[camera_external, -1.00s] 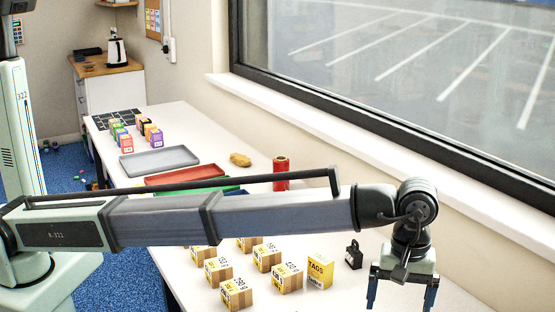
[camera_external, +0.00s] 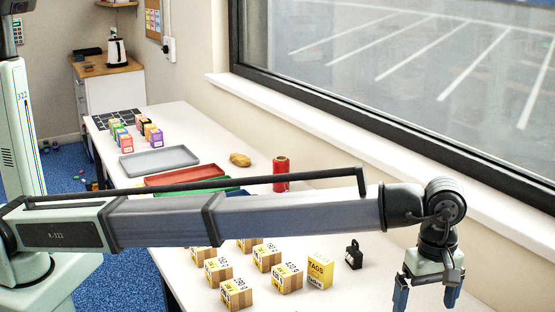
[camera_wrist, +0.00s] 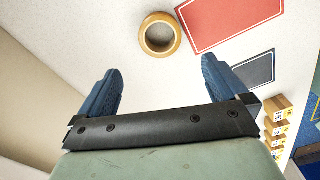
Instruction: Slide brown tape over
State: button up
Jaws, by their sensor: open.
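The brown tape (camera_wrist: 146,35) is a ring-shaped roll lying flat on the white table, near the top middle of the wrist view. I do not see it in the external view. My gripper (camera_wrist: 160,80) is open and empty, its two blue fingers spread wide. The tape lies beyond the fingertips, apart from them. In the external view my gripper (camera_external: 427,292) hangs at the lower right, over the near end of the table.
A red rectangle with a white border (camera_wrist: 228,20) lies right of the tape, with a dark rectangle (camera_wrist: 252,70) below it. Several small cartons (camera_external: 237,294), a yellow tags box (camera_external: 319,271) and a black weight-like object (camera_external: 353,255) stand on the table. A red roll (camera_external: 281,176) stands farther back.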

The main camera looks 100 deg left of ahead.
notch_tip(320, 180, down, 14)
jog(key=shift+r, duration=0.1)
dwell(0.6)
jog(key=shift+c, duration=0.4)
jog(key=c, duration=0.8)
